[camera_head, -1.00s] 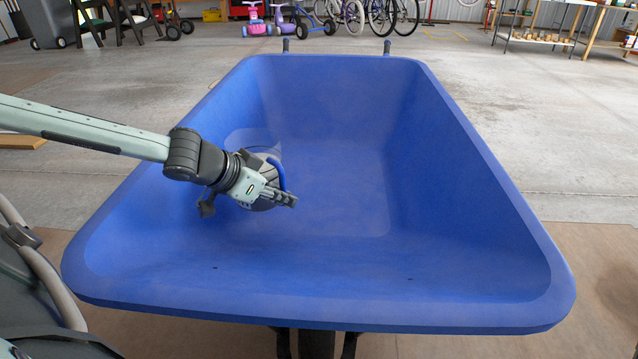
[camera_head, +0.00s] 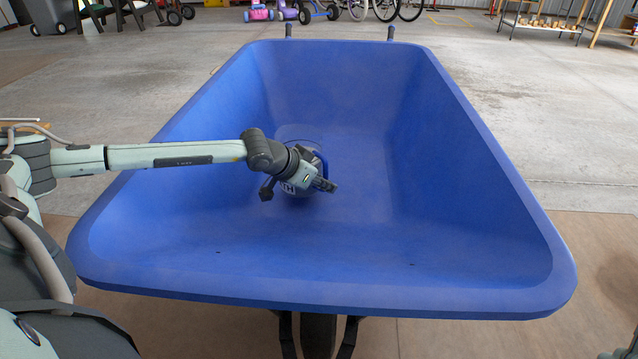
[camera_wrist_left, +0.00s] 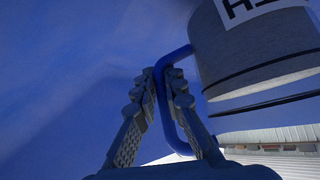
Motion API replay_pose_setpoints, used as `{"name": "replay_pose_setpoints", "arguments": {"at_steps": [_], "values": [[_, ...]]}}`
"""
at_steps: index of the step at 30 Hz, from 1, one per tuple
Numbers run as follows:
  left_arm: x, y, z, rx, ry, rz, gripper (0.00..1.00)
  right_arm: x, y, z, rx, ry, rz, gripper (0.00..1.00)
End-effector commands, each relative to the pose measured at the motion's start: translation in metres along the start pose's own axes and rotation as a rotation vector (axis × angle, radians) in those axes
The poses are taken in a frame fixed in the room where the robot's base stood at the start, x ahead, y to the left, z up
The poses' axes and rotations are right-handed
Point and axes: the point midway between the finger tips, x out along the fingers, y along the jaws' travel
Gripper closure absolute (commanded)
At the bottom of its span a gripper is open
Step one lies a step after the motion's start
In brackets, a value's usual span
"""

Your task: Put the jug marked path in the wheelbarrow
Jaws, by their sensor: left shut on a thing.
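The blue wheelbarrow tub (camera_head: 450,250) fills the middle of the head view. My left gripper (camera_head: 318,183) is inside it, left of the tub's centre. It is shut on the blue handle of a grey jug (camera_head: 288,188), whose white label shows the letters "TH" in part; the arm hides much of the jug. In the left wrist view the jug (camera_wrist_left: 255,60) is at the upper right, looks tilted, and its label is cut off by the frame edge. The left fingers (camera_wrist_left: 164,85) close around its handle there. I cannot tell whether the jug touches the tub floor. My right gripper is not in view.
The right half of the tub is empty. Its raised rim (camera_head: 310,299) surrounds the jug on all sides. Bare concrete floor (camera_head: 550,120) lies beyond it. A shelf table (camera_head: 545,25) and parked bikes (camera_head: 385,8) stand far back.

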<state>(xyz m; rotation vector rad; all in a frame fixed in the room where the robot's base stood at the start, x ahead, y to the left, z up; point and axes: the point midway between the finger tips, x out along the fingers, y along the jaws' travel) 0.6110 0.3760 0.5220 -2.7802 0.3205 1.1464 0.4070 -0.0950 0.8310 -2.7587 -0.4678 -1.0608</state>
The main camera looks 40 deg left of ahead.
Motion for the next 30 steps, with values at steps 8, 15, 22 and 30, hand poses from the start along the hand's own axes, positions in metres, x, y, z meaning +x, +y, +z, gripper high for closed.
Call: {"name": "replay_pose_setpoints", "arguments": {"at_steps": [8, 15, 22, 30], "values": [[0.023, 0.000, 0.021, 0.003, 0.006, -0.003, 1.00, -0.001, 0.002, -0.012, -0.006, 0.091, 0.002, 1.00], [0.024, 0.000, 0.023, 0.003, 0.006, -0.003, 1.00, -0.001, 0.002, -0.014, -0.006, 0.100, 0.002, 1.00], [0.026, 0.001, 0.028, -0.001, -0.002, -0.001, 0.70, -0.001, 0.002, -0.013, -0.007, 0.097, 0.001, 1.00], [0.024, 0.000, 0.027, -0.001, -0.002, -0.002, 0.70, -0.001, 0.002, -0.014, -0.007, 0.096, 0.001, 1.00]]}}
